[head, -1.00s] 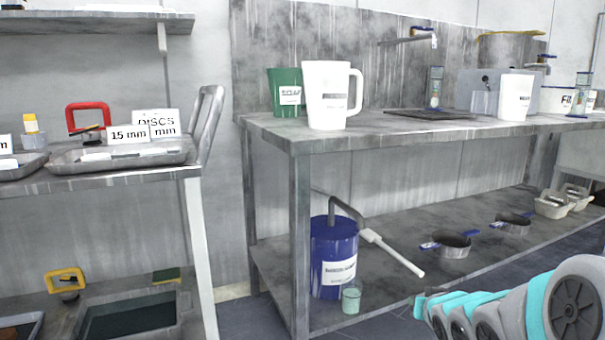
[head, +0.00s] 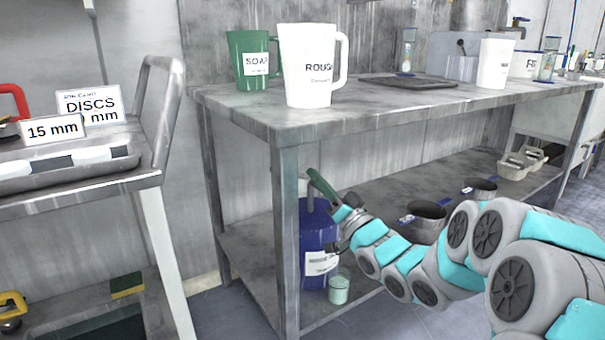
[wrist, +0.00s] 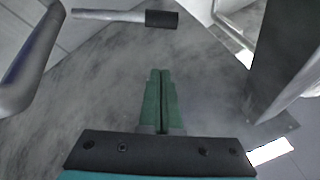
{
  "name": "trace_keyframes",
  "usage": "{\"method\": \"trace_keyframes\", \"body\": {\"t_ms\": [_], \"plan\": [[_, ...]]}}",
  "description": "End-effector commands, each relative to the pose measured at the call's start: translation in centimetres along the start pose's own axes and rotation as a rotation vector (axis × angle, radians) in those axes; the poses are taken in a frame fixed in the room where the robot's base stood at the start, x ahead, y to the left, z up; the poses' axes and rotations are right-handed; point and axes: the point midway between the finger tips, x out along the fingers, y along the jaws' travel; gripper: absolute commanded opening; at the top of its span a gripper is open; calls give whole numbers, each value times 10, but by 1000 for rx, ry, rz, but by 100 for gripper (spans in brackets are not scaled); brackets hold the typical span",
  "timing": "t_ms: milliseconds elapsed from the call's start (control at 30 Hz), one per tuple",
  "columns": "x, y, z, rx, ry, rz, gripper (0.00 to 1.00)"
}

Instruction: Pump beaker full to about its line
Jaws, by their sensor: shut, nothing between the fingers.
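A blue drum (head: 313,240) with a white label stands on the bench's lower shelf, behind the front leg. A small beaker (head: 339,289) stands at its foot on the right and looks pale green; its line and exact level are too small to read. My gripper (head: 320,182) is above the drum, its green fingers shut and empty. In the wrist view the shut fingers (wrist: 160,95) point over the grey shelf. The beaker does not show clearly there.
The bench leg (head: 287,240) stands just left of the drum. Two dark pans, one at the front (head: 427,220), sit farther right on the shelf. A white jug (head: 308,65) and a green soap jug (head: 247,60) stand on the bench top (head: 380,106).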

Motion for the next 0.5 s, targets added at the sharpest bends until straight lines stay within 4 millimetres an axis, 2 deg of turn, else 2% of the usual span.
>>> {"method": "trace_keyframes", "body": {"t_ms": [300, 500], "plan": [[51, -1, 0, -2, 1, -4, 0], [77, -1, 0, -3, 0, -2, 0]]}}
